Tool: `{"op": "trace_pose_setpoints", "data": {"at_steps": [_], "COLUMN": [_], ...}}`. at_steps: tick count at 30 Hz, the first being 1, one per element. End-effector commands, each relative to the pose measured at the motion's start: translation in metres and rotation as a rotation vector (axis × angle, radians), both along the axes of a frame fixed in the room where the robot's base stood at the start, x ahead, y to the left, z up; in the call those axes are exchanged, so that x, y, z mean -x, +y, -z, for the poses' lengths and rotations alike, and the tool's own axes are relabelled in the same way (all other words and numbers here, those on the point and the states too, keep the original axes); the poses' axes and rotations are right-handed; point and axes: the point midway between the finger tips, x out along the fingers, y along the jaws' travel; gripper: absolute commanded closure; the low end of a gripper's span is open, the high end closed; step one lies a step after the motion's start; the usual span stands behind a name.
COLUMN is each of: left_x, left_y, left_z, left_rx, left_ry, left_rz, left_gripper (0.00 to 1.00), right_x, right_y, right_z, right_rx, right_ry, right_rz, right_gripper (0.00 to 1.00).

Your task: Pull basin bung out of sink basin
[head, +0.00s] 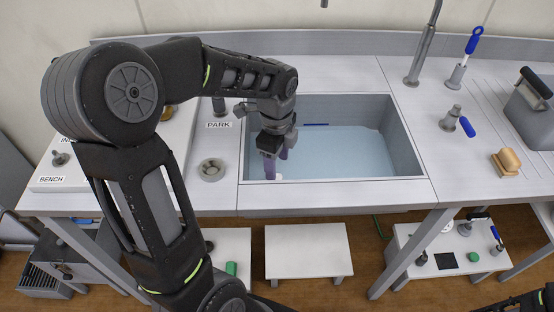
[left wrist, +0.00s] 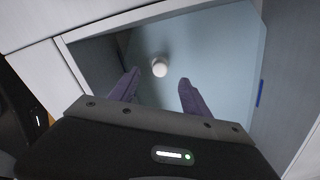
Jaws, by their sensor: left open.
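The sink basin (head: 404,140) is a grey rectangular tub set in the counter, its bottom covered by pale blue water. The basin bung is a small white round knob (left wrist: 159,68) low in the basin; in the head view only a bit of white (head: 279,177) shows near the front left. My left gripper (head: 277,163) reaches down into the left part of the basin with its purple fingers apart and empty. In the left wrist view the bung lies beyond the fingertips (left wrist: 158,76), roughly between them, and is not gripped. My right gripper is not in view.
A tap (head: 424,45) stands behind the basin's right side. A blue strip (head: 316,125) is at the basin's back wall. The basin's walls surround my gripper.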

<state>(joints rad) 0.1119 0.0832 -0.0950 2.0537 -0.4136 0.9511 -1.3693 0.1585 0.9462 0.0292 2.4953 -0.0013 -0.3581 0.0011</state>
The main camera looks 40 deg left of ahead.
Motion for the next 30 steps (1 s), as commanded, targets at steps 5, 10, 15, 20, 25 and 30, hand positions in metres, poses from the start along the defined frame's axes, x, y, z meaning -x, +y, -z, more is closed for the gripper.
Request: {"op": "trace_pose_setpoints", "data": {"at_steps": [5, 10, 15, 20, 25, 30], "left_x": [0.001, 0.0, 0.0, -0.001, -0.001, -0.001], "left_y": [0.0, 0.0, 0.0, 0.0, 0.001, 0.001], "left_z": [0.017, 0.043, 0.065, 0.075, 0.076, 0.076], "left_rx": [0.001, 0.0, 0.001, 0.0, 0.0, 0.0], "left_ry": [0.004, 0.005, 0.004, 0.002, 0.001, 0.001], "left_rz": [0.0, -0.001, -0.002, -0.002, -0.002, -0.002], "left_gripper": [0.45, 0.45, 0.45, 0.45, 0.45, 0.5], "right_x": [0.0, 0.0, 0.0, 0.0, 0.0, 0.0], "right_y": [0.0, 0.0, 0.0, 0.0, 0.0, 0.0], "right_z": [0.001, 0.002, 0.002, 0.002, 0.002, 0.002], "right_rx": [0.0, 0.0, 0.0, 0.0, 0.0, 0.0], "right_ry": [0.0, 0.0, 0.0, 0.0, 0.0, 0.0], "right_rz": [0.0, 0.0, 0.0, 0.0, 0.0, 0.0], "right_gripper": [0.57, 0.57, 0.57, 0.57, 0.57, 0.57]}}
